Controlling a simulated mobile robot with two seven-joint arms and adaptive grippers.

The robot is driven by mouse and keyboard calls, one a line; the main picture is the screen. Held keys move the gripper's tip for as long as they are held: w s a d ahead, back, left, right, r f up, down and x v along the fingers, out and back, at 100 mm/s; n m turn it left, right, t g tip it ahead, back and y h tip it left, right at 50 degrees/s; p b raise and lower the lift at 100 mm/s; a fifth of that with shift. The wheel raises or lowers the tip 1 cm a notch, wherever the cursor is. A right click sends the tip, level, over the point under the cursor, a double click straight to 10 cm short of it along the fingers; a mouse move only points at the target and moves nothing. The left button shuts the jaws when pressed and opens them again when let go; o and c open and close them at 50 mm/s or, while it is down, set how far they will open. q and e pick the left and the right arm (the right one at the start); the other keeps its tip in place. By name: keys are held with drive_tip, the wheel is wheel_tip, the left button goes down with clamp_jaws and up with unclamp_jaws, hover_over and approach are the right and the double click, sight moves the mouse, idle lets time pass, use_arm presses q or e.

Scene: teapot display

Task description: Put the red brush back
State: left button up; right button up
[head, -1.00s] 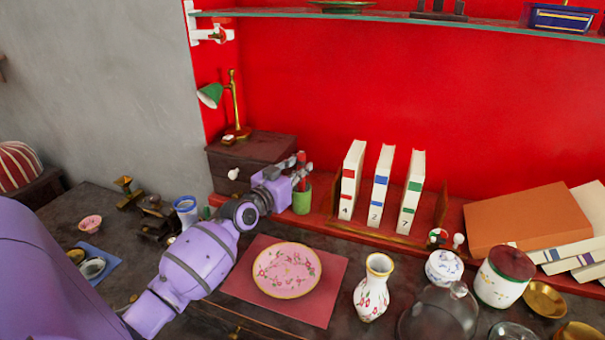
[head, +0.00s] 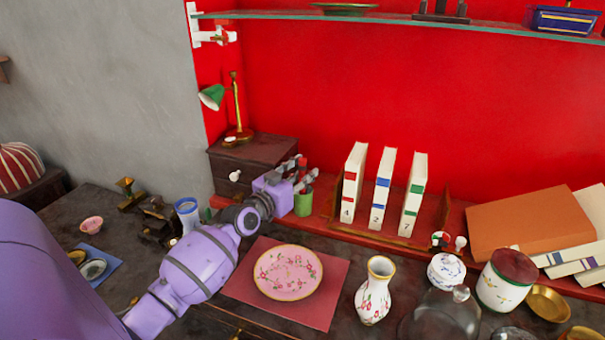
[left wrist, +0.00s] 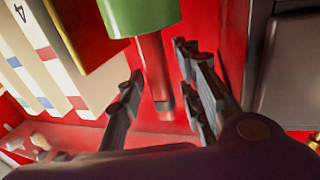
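The red brush (head: 302,166) stands in the green cup (head: 303,204) on the red ledge, beside the dark drawer box. In the left wrist view the brush (left wrist: 154,68) runs out of the green cup (left wrist: 142,14), with its lower part hidden inside the cup. My left gripper (head: 298,176) is at the brush just above the cup. In the left wrist view its fingers (left wrist: 160,95) are spread on either side of the brush, with gaps showing, so it is open. My right gripper is not in view.
Upright books (head: 381,190) stand just right of the cup. The drawer box (head: 252,160) with a green lamp (head: 212,97) is at its left. A pink plate (head: 287,271) lies on a red mat (head: 325,312) in front. A white vase (head: 374,290) stands right of the mat.

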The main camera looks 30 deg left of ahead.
use_arm(q)
drive_tip(key=s, duration=1.2)
drive_tip(key=shift+a, duration=0.15)
